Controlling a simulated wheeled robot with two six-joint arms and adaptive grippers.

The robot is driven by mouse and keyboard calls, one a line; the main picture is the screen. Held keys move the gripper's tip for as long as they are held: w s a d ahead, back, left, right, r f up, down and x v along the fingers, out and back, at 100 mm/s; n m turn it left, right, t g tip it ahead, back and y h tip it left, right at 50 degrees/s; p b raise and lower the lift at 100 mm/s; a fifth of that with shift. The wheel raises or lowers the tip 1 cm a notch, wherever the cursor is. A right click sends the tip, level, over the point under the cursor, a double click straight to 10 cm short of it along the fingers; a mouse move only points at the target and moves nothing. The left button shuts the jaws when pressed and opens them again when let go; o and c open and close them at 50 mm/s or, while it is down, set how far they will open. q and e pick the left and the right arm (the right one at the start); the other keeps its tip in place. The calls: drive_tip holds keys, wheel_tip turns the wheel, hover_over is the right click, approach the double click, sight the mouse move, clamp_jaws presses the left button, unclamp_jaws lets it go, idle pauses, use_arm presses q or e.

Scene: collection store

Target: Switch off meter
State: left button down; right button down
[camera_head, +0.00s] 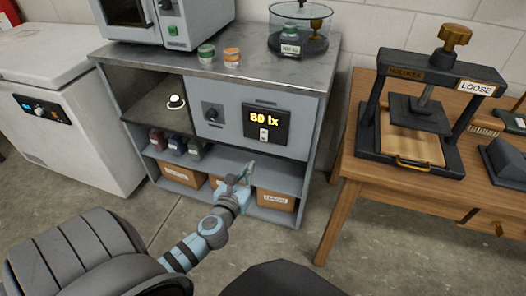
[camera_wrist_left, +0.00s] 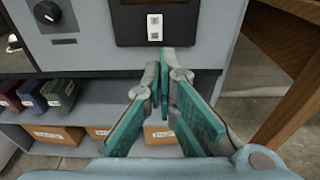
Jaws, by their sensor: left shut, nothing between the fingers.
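The meter (camera_head: 266,122) is a black box on the grey front panel of the cabinet. Its display reads "80 lx" in lit yellow digits. A small white switch (camera_head: 264,134) sits below the digits; in the left wrist view the switch (camera_wrist_left: 155,27) shows near the top, its display cut off. My left gripper (camera_head: 247,168) is shut and empty, in front of the cabinet just below the meter. In the left wrist view the closed fingertips (camera_wrist_left: 164,62) are below the switch and appear apart from it. My right gripper is not in view.
A dial (camera_head: 211,113) sits left of the meter. The cabinet (camera_head: 262,84) has an open shelf with small coloured containers and boxes (camera_head: 276,200) below. A wooden table (camera_head: 345,185) with a press (camera_head: 425,100) stands to the right. A white chest (camera_head: 75,150) stands left.

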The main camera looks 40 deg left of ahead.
sight(266, 139)
use_arm(q)
drive_tip(key=shift+w, duration=0.1)
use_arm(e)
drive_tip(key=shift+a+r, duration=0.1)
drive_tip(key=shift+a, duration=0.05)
